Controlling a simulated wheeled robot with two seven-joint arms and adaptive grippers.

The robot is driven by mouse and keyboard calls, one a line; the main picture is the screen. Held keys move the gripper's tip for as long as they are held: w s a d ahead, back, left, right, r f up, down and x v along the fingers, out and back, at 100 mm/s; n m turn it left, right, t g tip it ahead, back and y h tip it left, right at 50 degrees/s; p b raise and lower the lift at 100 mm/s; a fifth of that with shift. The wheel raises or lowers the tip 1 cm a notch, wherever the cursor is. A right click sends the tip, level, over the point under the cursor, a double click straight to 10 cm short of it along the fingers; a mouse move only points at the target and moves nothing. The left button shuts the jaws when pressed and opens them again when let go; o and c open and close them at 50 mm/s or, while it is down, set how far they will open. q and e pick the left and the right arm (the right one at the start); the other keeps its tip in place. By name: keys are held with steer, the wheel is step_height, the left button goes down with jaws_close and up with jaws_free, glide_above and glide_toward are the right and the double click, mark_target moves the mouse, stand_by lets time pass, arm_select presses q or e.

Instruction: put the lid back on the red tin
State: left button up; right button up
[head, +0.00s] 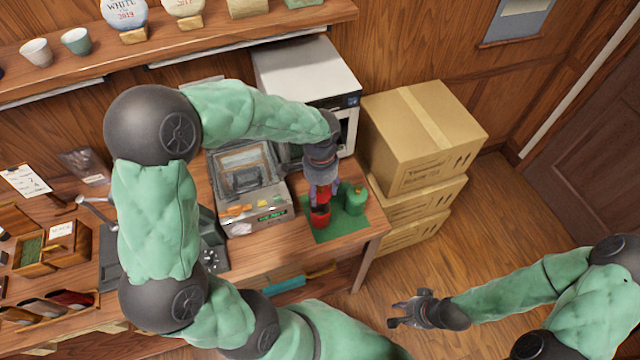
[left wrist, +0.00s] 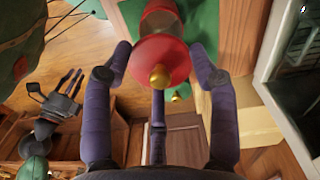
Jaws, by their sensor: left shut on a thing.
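My left gripper (head: 322,190) is shut on the red lid (left wrist: 160,62), which has a gold knob and shows between the fingers in the left wrist view. In the head view the lid is partly hidden by the fingers. The red tin (head: 320,217) stands on the green mat (head: 335,229), just below the gripper. The lid is close to the tin's top; I cannot tell whether they touch. My right gripper (head: 402,314) is open and empty, over the floor to the right of the table. It also shows in the left wrist view (left wrist: 68,85).
A green tin (head: 355,199) stands on the mat right of the red tin. A grey box-shaped tray (head: 262,222) is close on the left, and a white appliance (head: 305,72) stands behind. Stacked cardboard boxes (head: 420,135) are to the right of the table.

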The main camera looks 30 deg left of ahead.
arm_select(q)
steer(key=shift+f+b, duration=1.55)
steer(key=shift+f, duration=0.55)
steer(key=shift+f+b, duration=0.65)
steer(key=shift+f, duration=0.25)
steer(key=shift+f, duration=0.15)
steer(key=o, duration=1.1)
steer(key=shift+o, duration=0.2)
steer(key=shift+o, duration=1.1)
